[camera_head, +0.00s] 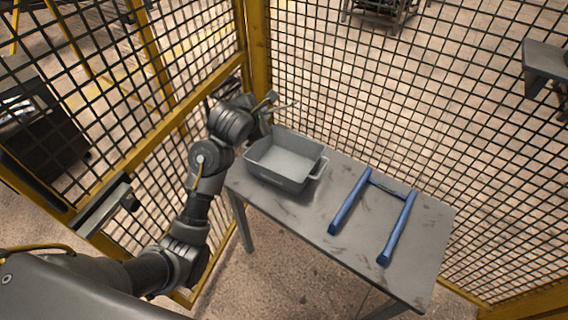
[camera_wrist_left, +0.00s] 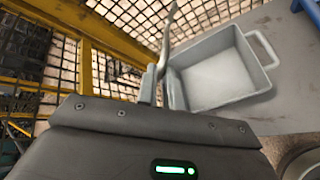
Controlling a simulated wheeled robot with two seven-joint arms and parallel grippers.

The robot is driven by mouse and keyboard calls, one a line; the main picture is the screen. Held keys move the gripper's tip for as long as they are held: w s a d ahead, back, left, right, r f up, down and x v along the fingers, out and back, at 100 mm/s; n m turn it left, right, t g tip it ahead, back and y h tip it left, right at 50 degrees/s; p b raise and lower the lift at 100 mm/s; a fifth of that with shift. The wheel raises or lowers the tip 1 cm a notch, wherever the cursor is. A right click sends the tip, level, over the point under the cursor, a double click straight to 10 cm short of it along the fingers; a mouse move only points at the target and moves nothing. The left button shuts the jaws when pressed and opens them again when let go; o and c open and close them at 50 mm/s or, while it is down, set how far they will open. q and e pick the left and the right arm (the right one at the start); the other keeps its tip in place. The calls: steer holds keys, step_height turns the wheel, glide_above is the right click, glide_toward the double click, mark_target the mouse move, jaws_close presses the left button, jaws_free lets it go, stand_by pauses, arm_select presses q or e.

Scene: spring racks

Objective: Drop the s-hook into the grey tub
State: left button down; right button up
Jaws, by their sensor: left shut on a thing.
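The grey tub (camera_head: 290,182) stands on the left end of the metal table, and its visible inside is empty. My left gripper (camera_head: 268,106) is above and behind the tub's far left corner, close to the mesh fence. It is shut on the s-hook (camera_head: 287,106), a thin pale metal piece that sticks out to the right of the fingers. In the left wrist view the s-hook (camera_wrist_left: 168,38) rises from between the fingertips (camera_wrist_left: 160,78), with the tub (camera_wrist_left: 222,98) to the right. Part of the hook is hidden by the fingers. My right gripper does not show.
The table (camera_head: 340,262) has clear room at its front and middle. A blue H-shaped rack (camera_head: 349,203) lies right of the tub. A yellow-framed mesh fence (camera_head: 350,90) runs behind the table, and another panel stands at the left, near my left arm.

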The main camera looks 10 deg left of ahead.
arm_select(q)
step_height(320, 180, down, 14)
steer(key=w+b, duration=0.1)
steer(key=b, duration=0.7)
steer(key=shift+w+a+r, duration=0.15)
steer(key=shift+w+a, duration=0.2)
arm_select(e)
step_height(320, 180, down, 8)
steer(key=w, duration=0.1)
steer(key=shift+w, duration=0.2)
arm_select(q)
steer(key=c, duration=1.5)
jaws_free()
steer(key=shift+o, duration=0.2)
steer(key=shift+s, duration=0.1)
steer(key=p+v, duration=0.5)
steer(key=v, duration=0.6)
steer(key=shift+a, duration=0.15)
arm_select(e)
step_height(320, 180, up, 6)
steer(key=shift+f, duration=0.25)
